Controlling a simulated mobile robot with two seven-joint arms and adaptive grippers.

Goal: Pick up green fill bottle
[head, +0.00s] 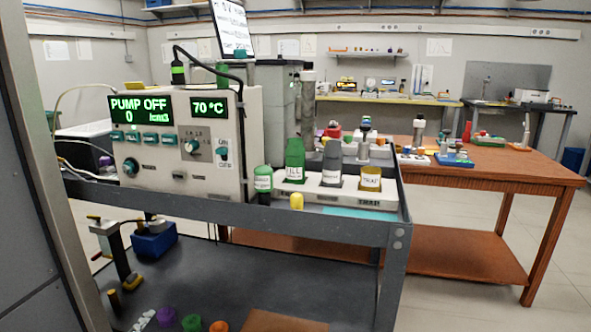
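The green fill bottle (295,160) stands upright in a white holder (320,192) on the top shelf of a grey cart. Its white label is partly readable as "ILL". A grey bottle (331,163) and a yellow bottle (370,179) with white labels stand to its right in the same holder. A smaller green-topped bottle (263,182) stands to its left, near the front edge. Neither of my grippers is in view.
A pump control box (180,140) reading "PUMP OFF" and "70 °C" stands left of the bottles. The cart's raised front rail (230,214) runs below them. The lower shelf (250,275) holds coloured caps and a small stand. A wooden table (500,165) stands behind right.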

